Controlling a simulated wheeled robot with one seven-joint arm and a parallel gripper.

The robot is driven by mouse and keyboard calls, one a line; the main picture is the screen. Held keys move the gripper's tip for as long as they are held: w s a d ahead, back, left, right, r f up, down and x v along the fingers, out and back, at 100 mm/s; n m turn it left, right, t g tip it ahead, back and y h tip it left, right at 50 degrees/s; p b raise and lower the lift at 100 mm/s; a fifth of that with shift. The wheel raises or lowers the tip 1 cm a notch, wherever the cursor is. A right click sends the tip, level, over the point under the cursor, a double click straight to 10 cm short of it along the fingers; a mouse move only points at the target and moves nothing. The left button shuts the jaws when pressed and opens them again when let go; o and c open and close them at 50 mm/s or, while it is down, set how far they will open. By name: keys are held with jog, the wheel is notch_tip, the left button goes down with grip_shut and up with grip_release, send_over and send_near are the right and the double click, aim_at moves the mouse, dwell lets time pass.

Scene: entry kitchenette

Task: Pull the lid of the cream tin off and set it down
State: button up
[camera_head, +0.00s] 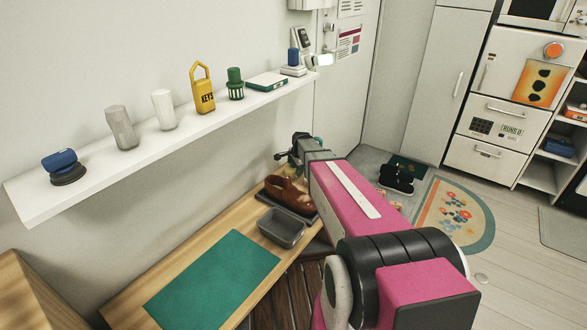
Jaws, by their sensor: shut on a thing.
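My gripper (290,154) is at the end of my magenta arm, near the wall and above the back of the wooden bench. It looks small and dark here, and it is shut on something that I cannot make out. I cannot pick out the cream tin or its lid with certainty; my arm hides part of the bench. A plain off-white container (163,109) stands upright on the wall shelf, well left of my gripper, but I cannot tell whether it is the tin.
The white shelf (130,165) also holds a grey container (121,127), a yellow key holder (202,90) and a green jar (235,84). On the bench are a teal mat (213,277), a grey tray (282,230) and brown shoes (288,194). The mat is bare.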

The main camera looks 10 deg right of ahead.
jog(key=shift+r, duration=4.4)
